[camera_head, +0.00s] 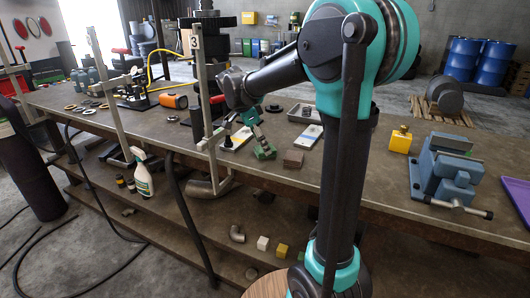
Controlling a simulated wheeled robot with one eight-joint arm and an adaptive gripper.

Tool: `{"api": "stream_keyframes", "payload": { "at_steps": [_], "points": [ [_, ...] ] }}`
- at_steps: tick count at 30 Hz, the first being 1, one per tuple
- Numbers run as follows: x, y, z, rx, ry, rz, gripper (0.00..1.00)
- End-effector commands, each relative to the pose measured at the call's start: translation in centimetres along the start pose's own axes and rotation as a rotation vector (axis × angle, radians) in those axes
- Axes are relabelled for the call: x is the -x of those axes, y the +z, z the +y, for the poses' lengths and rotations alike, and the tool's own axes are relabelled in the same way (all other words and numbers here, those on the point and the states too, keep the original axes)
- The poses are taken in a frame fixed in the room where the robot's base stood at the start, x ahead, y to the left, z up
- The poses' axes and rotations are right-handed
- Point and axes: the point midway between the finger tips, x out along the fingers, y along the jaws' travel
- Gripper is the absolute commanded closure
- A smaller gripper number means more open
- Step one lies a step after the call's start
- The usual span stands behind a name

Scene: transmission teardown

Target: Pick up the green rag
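A small green thing (265,152), which looks like the green rag, lies at the front edge of the workbench (330,168), left of my arm's upright part. It is too small to make out its folds. My arm reaches left over the bench, and my gripper (238,132) is above and just left of the green thing. The gripper is small and dark in this view, so I cannot tell whether its fingers are open or touch anything.
A brown block (293,159) sits right of the green thing. A flat tray (304,113) lies behind. An upright post (205,95) stands close left of my gripper. A yellow container (400,140) and a blue vise (447,170) are at the right.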

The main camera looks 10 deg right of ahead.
Motion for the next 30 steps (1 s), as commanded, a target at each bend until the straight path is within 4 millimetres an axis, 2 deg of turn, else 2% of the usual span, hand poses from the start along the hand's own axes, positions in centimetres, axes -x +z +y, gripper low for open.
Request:
{"api": "stream_keyframes", "payload": {
  "at_steps": [4, 11, 24, 30],
  "points": [
    [-1.26, -0.05, 0.05, -0.001, 0.001, 0.000, 0.24],
    [-1.36, -0.03, 0.04, 0.000, 0.000, 0.000, 0.24],
    [-1.34, -0.03, 0.04, 0.000, 0.000, 0.000, 0.75],
    [-1.28, -0.05, 0.04, 0.000, 0.000, 0.000, 0.75]
  ]
}}
